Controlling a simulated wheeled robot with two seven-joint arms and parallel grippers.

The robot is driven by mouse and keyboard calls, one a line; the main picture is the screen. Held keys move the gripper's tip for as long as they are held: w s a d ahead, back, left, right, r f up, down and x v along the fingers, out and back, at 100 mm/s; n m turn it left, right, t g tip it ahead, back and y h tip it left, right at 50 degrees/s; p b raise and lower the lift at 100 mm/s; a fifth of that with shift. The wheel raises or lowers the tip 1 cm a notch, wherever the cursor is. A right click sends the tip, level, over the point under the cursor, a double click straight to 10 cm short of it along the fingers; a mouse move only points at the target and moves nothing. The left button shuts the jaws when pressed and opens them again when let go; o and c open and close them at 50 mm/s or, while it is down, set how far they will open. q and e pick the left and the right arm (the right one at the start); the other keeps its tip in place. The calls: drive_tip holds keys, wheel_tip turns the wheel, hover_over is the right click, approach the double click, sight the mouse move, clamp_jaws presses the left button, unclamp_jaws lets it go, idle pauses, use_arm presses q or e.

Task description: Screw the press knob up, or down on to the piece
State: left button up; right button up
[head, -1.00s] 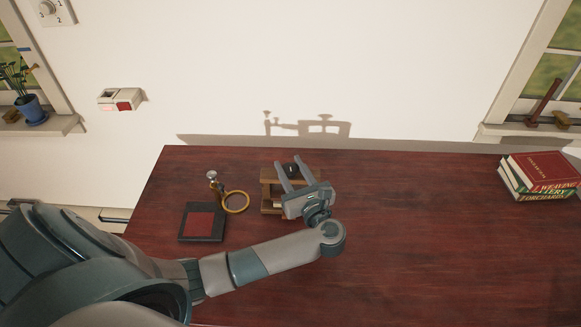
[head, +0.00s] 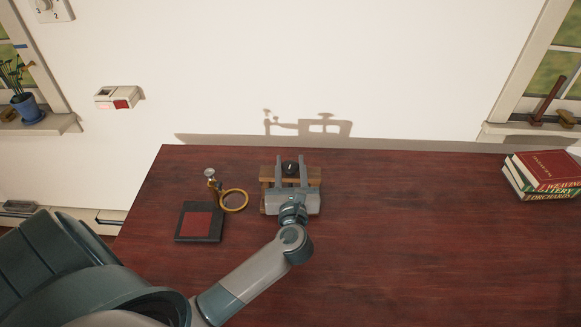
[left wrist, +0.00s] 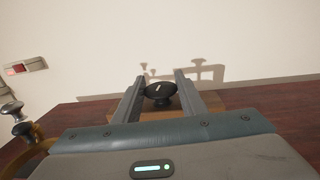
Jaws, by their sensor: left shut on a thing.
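The press (head: 266,176) is a small wooden frame standing on the dark red table. Its black knob (head: 290,168) sits on top and has a light mark; it also shows in the left wrist view (left wrist: 160,95). My left gripper (head: 291,164) reaches over the press from the front, with one finger on each side of the knob. It is shut on the knob. The gripper body hides most of the press's lower part and any piece inside it. My right gripper is not in view.
Left of the press are a brass ring (head: 234,201) with a silver-topped handle (head: 210,173) and a black pad with a red top (head: 200,222). Books (head: 543,175) are stacked at the far right. The table's middle right (head: 420,220) is clear.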

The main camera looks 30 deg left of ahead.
use_arm(q)
drive_tip(key=m+t+h+p, duration=0.1)
drive_tip(key=m+h, duration=0.1)
drive_tip(key=h, duration=0.1)
drive_tip(key=m+t+h+p, duration=0.1)
drive_tip(key=m+t+h, duration=0.1)
drive_tip(key=m+h, duration=0.1)
drive_tip(key=shift+a+r+h, duration=0.1)
drive_tip(key=shift+a+h, duration=0.05)
drive_tip(key=shift+h, duration=0.55)
drive_tip(key=shift+m+h, duration=0.8)
drive_tip(key=shift+h, duration=0.3)
drive_tip(key=shift+m+h, duration=0.8)
drive_tip(key=shift+h, duration=0.5)
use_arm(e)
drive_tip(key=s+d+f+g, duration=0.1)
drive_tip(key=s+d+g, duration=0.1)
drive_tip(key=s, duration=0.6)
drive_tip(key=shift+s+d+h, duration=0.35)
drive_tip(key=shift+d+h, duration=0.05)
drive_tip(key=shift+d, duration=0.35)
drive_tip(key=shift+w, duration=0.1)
use_arm(q)
drive_tip(key=o, duration=1.1)
drive_tip(key=shift+c, duration=0.2)
